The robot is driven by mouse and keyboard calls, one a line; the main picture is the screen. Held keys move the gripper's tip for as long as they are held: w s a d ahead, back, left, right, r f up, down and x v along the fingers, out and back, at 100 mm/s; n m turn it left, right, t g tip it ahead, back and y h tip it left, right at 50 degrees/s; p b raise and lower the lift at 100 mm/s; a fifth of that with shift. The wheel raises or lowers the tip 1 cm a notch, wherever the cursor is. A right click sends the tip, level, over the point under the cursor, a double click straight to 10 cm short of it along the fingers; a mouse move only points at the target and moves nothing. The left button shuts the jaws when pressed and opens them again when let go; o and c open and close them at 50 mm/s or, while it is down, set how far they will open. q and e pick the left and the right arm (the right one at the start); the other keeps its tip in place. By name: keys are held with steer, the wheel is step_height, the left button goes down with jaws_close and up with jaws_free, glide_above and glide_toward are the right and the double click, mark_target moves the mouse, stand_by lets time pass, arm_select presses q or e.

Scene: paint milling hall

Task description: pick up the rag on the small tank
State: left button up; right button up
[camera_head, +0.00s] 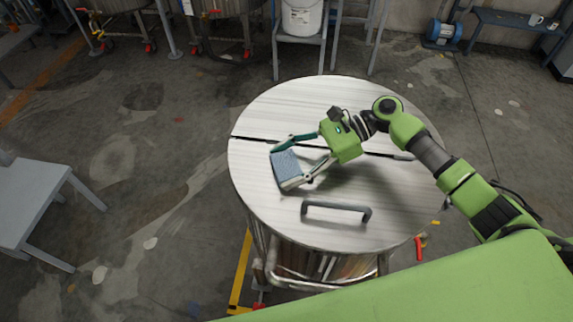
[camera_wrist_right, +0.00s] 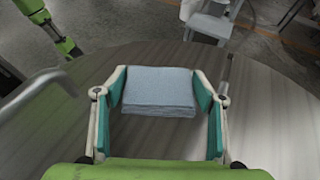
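The rag (camera_head: 286,168) is a folded blue-grey cloth on the left part of the small tank's round, brushed-metal lid (camera_head: 265,208). My right gripper (camera_head: 283,168) reaches in from the right, its fingers wide apart on two opposite sides of the rag. In the right wrist view the rag (camera_wrist_right: 158,92) fills most of the space between the teal finger pads (camera_wrist_right: 160,85). The pads look very close to its edges; whether they press on it, or whether it is clear of the lid, cannot be told. My left gripper is not in view.
A lid handle (camera_head: 337,210) stands up near the front, and a dark seam crosses the lid. A grey table (camera_head: 30,200) is at the left. A white bucket (camera_head: 302,17) sits on a stand behind the tank. Floor to the left of the tank is open.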

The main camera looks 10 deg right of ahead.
steer(key=shift+c, duration=1.3)
steer(key=shift+r, duration=0.1)
